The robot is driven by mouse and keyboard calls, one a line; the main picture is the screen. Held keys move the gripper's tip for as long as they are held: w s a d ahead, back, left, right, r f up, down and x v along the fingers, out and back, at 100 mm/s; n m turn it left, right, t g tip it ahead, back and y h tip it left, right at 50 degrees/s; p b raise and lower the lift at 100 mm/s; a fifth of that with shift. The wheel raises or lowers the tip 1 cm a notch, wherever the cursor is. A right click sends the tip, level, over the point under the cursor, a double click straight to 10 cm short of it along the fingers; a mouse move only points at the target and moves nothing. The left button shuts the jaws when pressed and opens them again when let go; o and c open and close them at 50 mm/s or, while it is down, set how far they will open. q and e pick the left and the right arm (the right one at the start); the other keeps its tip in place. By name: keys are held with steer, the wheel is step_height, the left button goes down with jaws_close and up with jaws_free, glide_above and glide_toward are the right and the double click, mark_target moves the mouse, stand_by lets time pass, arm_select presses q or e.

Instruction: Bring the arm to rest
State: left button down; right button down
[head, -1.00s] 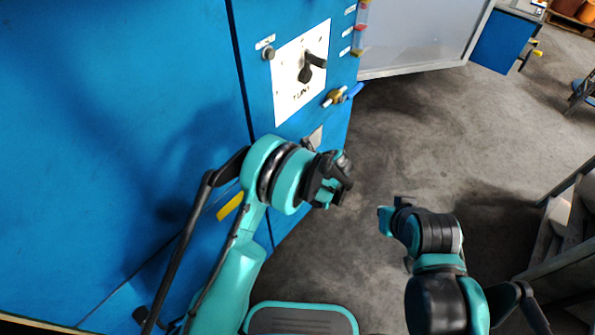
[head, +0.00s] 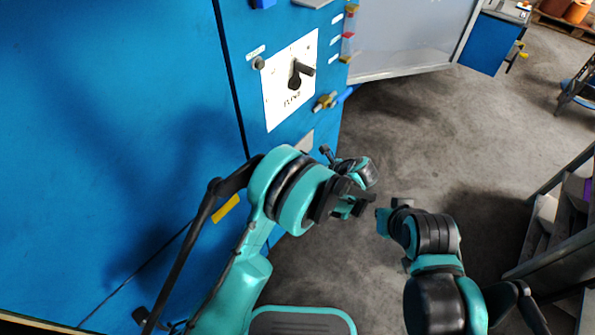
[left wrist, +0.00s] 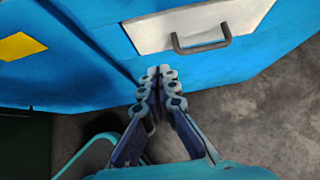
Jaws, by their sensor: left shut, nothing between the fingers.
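My left arm comes in from the left in the head view, teal and black, bent in front of the blue cabinet (head: 120,120). Its gripper (left wrist: 159,80) is shut and empty in the left wrist view, fingertips together. In that view it points toward the cabinet's lower edge, near a pale panel with a grey handle (left wrist: 202,38); I cannot tell whether they touch. My right gripper (head: 388,218) hangs over bare floor at the right in the head view, apart from the left one; its fingers are too foreshortened to judge.
A grey panel (head: 400,38) stands behind. Metal steps (head: 560,225) are at the right. The concrete floor (head: 440,130) between is clear.

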arm_select(q)
steer(key=shift+s+d+r, duration=0.3)
steer(key=shift+d+r, duration=0.1)
steer(key=shift+d, duration=0.05)
steer(key=s+a+r+n+g+h, duration=0.1)
steer(key=s+a+r+n+h, duration=0.1)
steer(key=s+a+r+n, duration=0.35)
steer(key=s+a+r+n+h, duration=0.2)
steer(key=a+r+n, duration=0.45)
steer(key=r, duration=0.35)
steer(key=s+a+r+n+t+h, duration=0.1)
steer(key=s+a+n, duration=0.2)
steer(key=s+n, duration=0.3)
steer(key=s+a+r+n+t+h, duration=0.1)
steer(key=s+a+n+h, duration=0.1)
steer(key=s+n, duration=0.5)
steer(key=shift+s+a+r+t+h, duration=0.3)
steer(key=shift+s+a+r, duration=0.1)
steer(key=shift+s+a, duration=0.65)
steer(key=shift+s+d, duration=0.1)
steer(key=shift+d, duration=0.05)
